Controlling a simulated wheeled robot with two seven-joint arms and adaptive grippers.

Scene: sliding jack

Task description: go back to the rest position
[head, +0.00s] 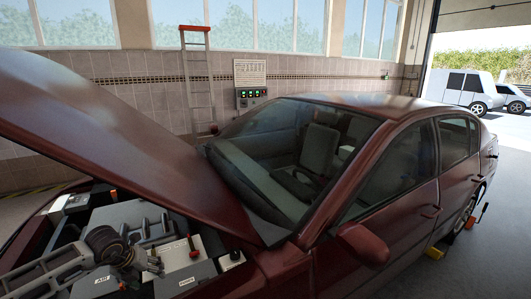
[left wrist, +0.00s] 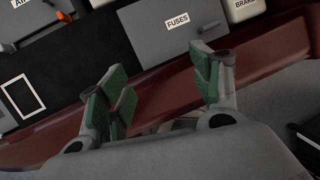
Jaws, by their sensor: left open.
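My left gripper (left wrist: 163,84) shows in the left wrist view with its green-padded fingers spread apart and nothing between them. It is over the dark red fender edge of the car (left wrist: 165,100), on the near side of the grey box marked FUSES (left wrist: 170,27). My right gripper is in neither view.
The dark red car (head: 380,215) stands with its hood (head: 110,140) raised over the engine bay. The fuse box (head: 185,280) and the brake reservoir (head: 232,260) sit near the fender. A ladder (head: 198,80) leans at the back wall. Floor at the right is partly clear.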

